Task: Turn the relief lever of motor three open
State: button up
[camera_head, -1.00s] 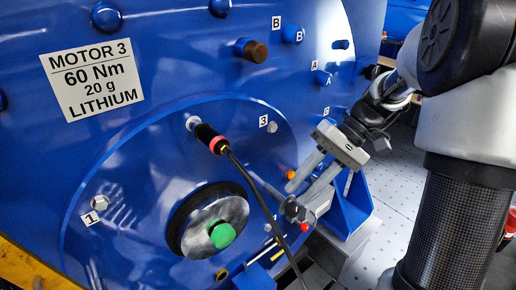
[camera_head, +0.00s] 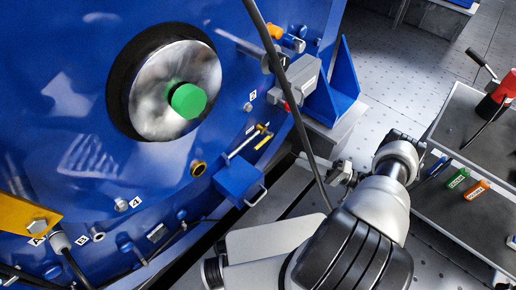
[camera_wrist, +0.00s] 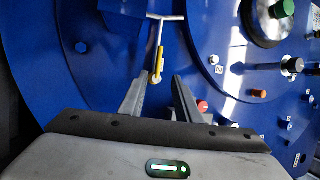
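The round end of the blue motor (camera_head: 60,120) fills the left of the head view. A thin silver and yellow T-shaped lever (camera_head: 262,142) sits by a blue box (camera_head: 238,178) at its lower right. In the wrist view the lever (camera_wrist: 160,55) stands just beyond my fingertips. No readable label marks it as the relief lever. A grey fitting (camera_head: 300,85) with a red knob is higher up; the red knob (camera_wrist: 202,105) shows beside my right finger. My gripper (camera_wrist: 160,84) is open and empty, fingers pointing towards the lever. Contact with it is not visible.
A green knob (camera_head: 188,100) sits on the silver hub, and an orange knob (camera_head: 276,31) is at the top. A dark cable (camera_head: 291,100) hangs in front of the motor. A grey bench (camera_head: 470,140) with coloured items and a red object stands at right.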

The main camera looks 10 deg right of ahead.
aim_at(260, 143)
jog(key=x, duration=1.7)
jog(key=shift+a+f, duration=0.15)
jog(key=shift+a, duration=0.05)
grip_shut()
